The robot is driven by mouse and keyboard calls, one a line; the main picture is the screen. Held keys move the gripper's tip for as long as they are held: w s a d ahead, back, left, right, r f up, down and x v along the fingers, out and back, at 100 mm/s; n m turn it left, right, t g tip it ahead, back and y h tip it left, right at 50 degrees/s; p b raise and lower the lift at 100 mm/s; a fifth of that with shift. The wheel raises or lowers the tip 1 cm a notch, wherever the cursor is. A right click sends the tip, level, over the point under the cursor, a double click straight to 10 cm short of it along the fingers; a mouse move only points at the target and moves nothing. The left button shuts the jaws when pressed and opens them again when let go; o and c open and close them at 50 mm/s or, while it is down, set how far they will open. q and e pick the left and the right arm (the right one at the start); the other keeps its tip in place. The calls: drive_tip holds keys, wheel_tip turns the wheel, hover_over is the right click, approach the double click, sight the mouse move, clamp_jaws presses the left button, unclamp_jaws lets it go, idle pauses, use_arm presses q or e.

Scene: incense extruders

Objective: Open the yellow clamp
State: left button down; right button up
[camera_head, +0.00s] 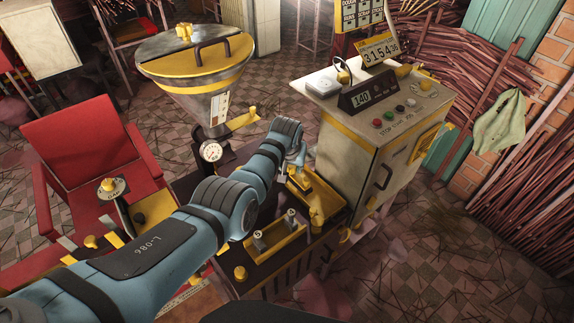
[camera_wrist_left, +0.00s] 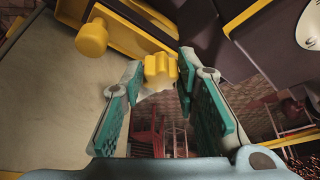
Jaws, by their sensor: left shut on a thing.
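My left gripper (camera_wrist_left: 160,92) has teal-padded fingers closed around a yellow lobed knob (camera_wrist_left: 161,70) at their tips. The knob appears to be the handle of the yellow clamp; its connection to the machine is not clear. In the head view, my blue left arm reaches across the extruder, and my left gripper (camera_head: 300,158) is small and partly hidden by the wrist, between the funnel and the control cabinet. Yellow metal parts (camera_head: 318,198) sit just below it by the cabinet. My right gripper is not in view.
The grey control cabinet (camera_head: 362,150) stands close on the right of the gripper. The large funnel hopper (camera_head: 195,85) and a pressure gauge (camera_head: 211,152) are on the left. Another yellow knob (camera_wrist_left: 92,38) is near the left finger. A red chair (camera_head: 85,145) stands further left.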

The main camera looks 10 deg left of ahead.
use_arm(q)
drive_tip(key=shift+s+d+f, duration=0.4)
drive_tip(key=shift+s+d, duration=0.05)
drive_tip(key=shift+d, duration=0.25)
drive_tip(key=shift+a, duration=0.1)
drive_tip(key=c, duration=1.6)
unclamp_jaws()
drive_tip(key=o, duration=0.3)
drive_tip(key=shift+d, duration=0.2)
drive_tip(key=shift+o, duration=0.3)
drive_tip(key=shift+d+r, duration=0.15)
drive_tip(key=shift+r, duration=0.15)
drive_tip(key=shift+w+r, duration=0.1)
drive_tip(key=shift+r, duration=0.2)
